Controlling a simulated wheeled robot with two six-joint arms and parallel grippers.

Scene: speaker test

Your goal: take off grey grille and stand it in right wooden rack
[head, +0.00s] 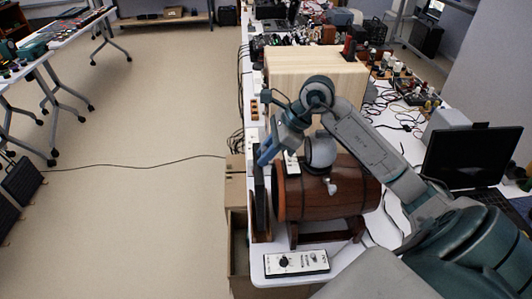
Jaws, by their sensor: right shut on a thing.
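My right gripper (268,153) reaches over a brown wooden barrel-shaped speaker (345,190) and points down at its left end. It is shut on the top of a thin dark upright disc or panel (260,195), seen nearly edge-on, which appears to be the grey grille. The panel stands just left of the barrel's orange-brown front rim (280,192), with a narrow gap between them. Its lower end is close to a brown wooden piece at the table's left edge; whether they touch is unclear. I cannot clearly make out the right wooden rack. My left gripper is out of view.
The barrel lies on a dark wooden stand (330,232). A white control box (296,262) with a black knob is in front. A pale wooden box (312,75) stands behind, and a black monitor (472,158) at right. Left of the white table is open floor (150,220).

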